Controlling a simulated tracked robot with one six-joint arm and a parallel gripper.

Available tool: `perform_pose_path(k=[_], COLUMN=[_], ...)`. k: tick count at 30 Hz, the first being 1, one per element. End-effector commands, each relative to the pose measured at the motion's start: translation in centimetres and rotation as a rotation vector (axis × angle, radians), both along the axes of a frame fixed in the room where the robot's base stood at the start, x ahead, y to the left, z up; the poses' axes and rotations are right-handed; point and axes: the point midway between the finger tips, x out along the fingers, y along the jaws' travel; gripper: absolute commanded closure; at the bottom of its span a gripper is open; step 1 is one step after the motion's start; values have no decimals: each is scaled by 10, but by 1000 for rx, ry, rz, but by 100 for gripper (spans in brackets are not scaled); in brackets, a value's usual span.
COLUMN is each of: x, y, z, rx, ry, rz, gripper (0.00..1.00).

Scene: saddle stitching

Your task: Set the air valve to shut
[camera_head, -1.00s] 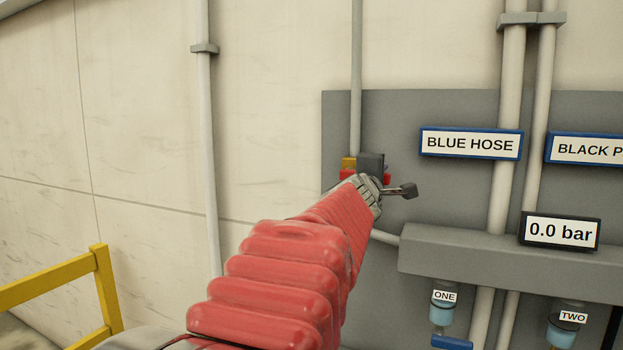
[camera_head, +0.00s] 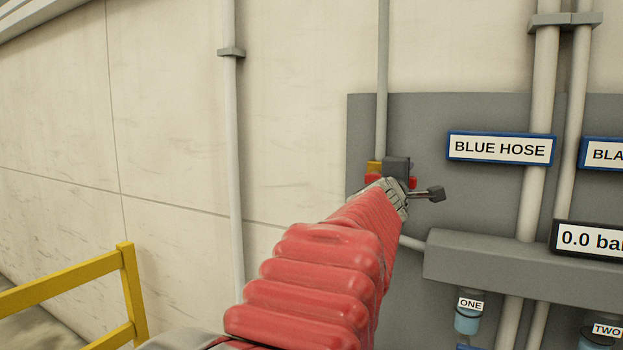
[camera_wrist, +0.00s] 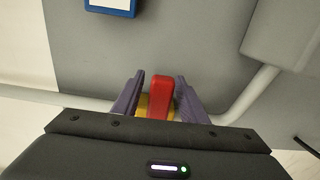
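The air valve shows a red handle (camera_wrist: 160,98) with a yellow part (camera_wrist: 143,105) behind it in the wrist view. My gripper (camera_wrist: 160,78) has its two purple fingers apart, one on each side of the red handle. A narrow gap shows on the left of the handle; the right finger is very close, and I cannot tell if it touches. In the head view, bits of the yellow part (camera_head: 374,167) and red (camera_head: 412,183) show beside a dark grey block (camera_head: 397,166).
A "BLUE HOSE" sign (camera_head: 500,148) hangs on the grey panel, right of the valve. Bowls labelled ONE (camera_head: 467,318) and TWO (camera_head: 603,335) hang below. A yellow rail (camera_head: 130,290) stands at lower left.

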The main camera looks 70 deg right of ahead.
Motion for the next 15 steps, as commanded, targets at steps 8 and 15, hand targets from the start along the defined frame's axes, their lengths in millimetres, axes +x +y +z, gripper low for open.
perform_pose_path(k=[8,15], x=[1,5], y=[5,27], z=[1,1], rx=[-1,-2], ry=[-1,0], rz=[1,5], gripper=[61,61])
